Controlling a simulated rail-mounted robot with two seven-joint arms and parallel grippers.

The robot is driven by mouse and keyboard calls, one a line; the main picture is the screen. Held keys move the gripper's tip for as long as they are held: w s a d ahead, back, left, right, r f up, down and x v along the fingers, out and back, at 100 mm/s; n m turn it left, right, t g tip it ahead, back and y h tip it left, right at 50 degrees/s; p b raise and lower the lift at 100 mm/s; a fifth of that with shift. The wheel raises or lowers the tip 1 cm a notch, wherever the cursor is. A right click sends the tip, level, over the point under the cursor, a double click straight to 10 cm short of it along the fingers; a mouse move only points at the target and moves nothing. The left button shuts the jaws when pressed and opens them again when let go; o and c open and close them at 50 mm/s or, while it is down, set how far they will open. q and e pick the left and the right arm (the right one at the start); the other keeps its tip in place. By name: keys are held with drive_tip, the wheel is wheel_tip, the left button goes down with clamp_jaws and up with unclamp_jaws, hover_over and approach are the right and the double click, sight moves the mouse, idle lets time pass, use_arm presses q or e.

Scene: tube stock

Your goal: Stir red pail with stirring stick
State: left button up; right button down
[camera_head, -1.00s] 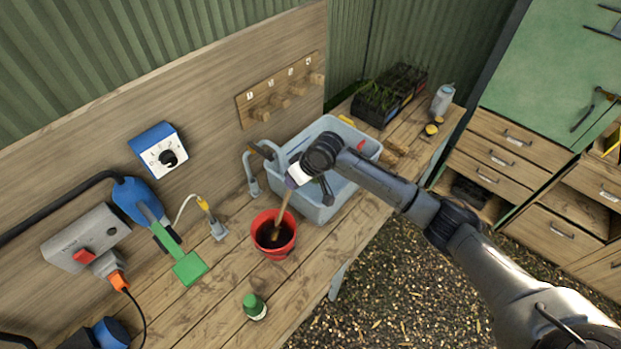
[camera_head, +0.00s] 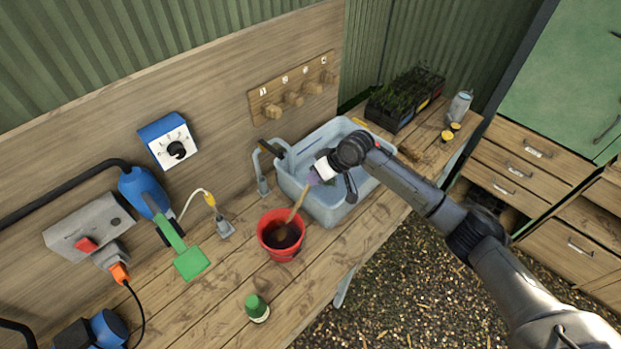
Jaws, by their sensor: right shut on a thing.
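The red pail (camera_head: 281,252) stands upright on the wooden bench and holds dark liquid. My right gripper (camera_head: 322,172) is above and to the right of the pail, in front of the grey-blue basin. It is shut on the wooden stirring stick (camera_head: 297,208). The stick slants down to the left, and its lower end is inside the pail, over or in the dark contents; the exact depth of the tip is hard to tell. My left gripper is not in view.
The grey-blue basin (camera_head: 327,211) stands right behind the pail. A green-capped bottle (camera_head: 256,308) stands in front, and a green scoop-like tool (camera_head: 191,262) lies to the left. A seedling tray (camera_head: 405,112) is at the back right. Bench space left of the bottle is clear.

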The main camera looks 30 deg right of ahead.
drive_tip(key=a+f+b, duration=0.2)
drive_tip(key=f+b, duration=0.2)
drive_tip(key=f, duration=0.4)
drive_tip(key=w+a+f+b, duration=0.1)
drive_tip(key=f+b, duration=0.3)
drive_tip(key=f, duration=0.4)
drive_tip(key=shift+a+f, duration=0.35)
drive_tip(key=shift+f, duration=0.05)
idle(0.8)
drive_tip(key=shift+w+f, duration=0.1)
drive_tip(key=shift+w, duration=0.05)
idle(0.4)
